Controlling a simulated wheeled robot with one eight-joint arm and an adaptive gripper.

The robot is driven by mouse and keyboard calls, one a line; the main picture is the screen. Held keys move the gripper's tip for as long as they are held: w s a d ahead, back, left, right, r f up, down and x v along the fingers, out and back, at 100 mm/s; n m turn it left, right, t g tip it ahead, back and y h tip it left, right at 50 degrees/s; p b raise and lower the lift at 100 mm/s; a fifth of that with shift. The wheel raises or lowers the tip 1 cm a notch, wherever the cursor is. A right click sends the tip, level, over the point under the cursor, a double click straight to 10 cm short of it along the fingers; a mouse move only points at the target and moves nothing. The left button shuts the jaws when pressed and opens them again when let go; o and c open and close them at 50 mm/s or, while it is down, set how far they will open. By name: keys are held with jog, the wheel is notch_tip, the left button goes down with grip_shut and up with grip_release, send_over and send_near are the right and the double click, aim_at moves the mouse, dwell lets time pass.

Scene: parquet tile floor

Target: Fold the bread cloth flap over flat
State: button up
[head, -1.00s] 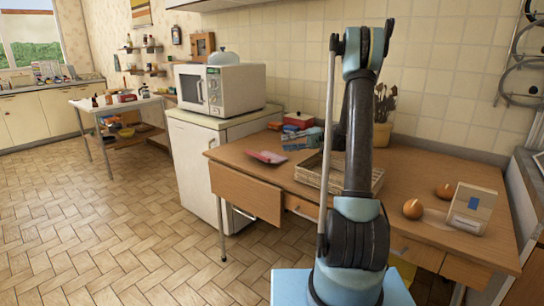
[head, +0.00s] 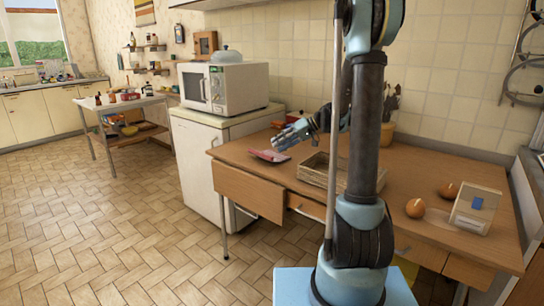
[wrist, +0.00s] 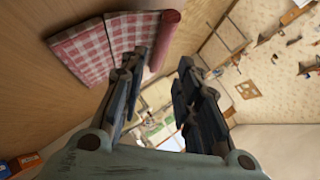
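The bread cloth (head: 269,155) is a small pinkish-red piece lying near the left end of the wooden table. In the wrist view the cloth (wrist: 95,48) is red-and-white checked, with a solid red, raised or rolled strip along one side. My gripper (head: 280,143) is above the table, just beside and behind the cloth in the head view. In the wrist view my gripper (wrist: 160,63) has its fingers apart with nothing held between them. The left finger overlaps the cloth's edge in the picture; I cannot tell whether it touches.
A shallow wicker basket (head: 312,172) sits right of the cloth. Two round brown items (head: 415,208) and a pale box (head: 475,208) are at the table's right. A microwave (head: 222,88) stands on a white cabinet at the left. The table between basket and box is partly hidden by my arm.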

aim_at(271, 158)
jog(key=s+a+t+h, duration=0.1)
jog(key=s+a+n+h, duration=0.1)
jog(key=shift+s+f+n+t+h, duration=0.15)
jog(key=shift+f+n+t+h, duration=0.15)
jog(key=shift+f+t, duration=0.1)
jog(key=shift+s+a+f+n+t+h, duration=0.5)
jog(key=shift+s+a+f+t+h, duration=0.15)
jog(key=shift+t+h, duration=0.15)
jog(key=shift+s+a+f+n+t+h, duration=0.3)
jog(key=shift+a+f+n+t+h, duration=0.1)
jog(key=shift+f+t+h, duration=0.25)
jog(key=shift+d+f, duration=0.1)
jog(key=shift+f, duration=0.8)
dwell(0.7)
jog(key=shift+c, duration=1)
jog(key=shift+c, duration=0.2)
grip_shut()
